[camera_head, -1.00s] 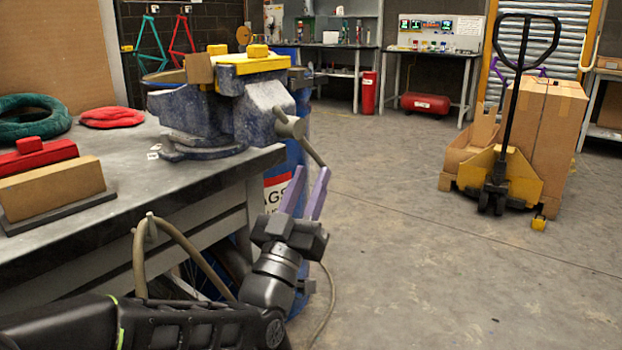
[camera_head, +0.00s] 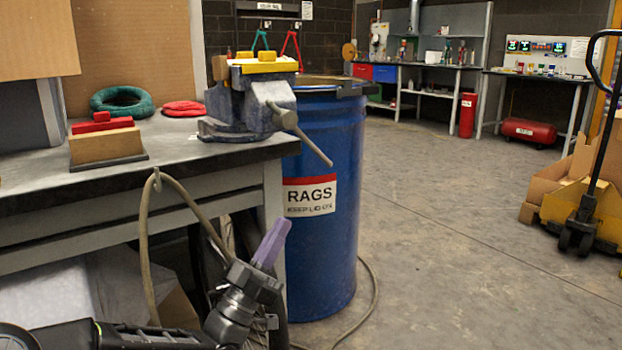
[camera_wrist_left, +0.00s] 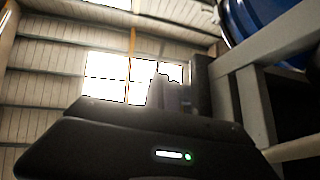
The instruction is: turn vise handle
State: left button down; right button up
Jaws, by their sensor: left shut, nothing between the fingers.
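The blue vise (camera_head: 248,100) with yellow jaw tops sits at the right end of the workbench (camera_head: 180,160). Its grey handle (camera_head: 312,145) slants down to the right from a round hub, past the bench edge. My left gripper (camera_head: 276,232) is below the handle and the bench top, in front of the bench end, and clear of the handle. Its purple fingers are together, with nothing between them. In the left wrist view the fingers (camera_wrist_left: 168,92) point up towards the roof, and no handle is visible. My right gripper is not in view.
A blue rags drum (camera_head: 325,240) stands just right of the bench. A hose (camera_head: 143,240) hangs at the bench front. A block with a red top (camera_head: 104,140) and green and red rings lie on the bench. Open floor (camera_head: 440,230) lies to the right.

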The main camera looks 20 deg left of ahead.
aim_at(302, 136)
pick_arm(q)
jog(key=shift+w+r, duration=0.1)
jog(key=shift+w, duration=0.05)
jog(key=p+x, duration=0.5)
jog(key=x, duration=0.8)
jog(key=shift+w+r, duration=0.2)
jog(key=shift+w, duration=0.05)
jog(key=shift+d, duration=0.15)
jog(key=shift+w, duration=0.15)
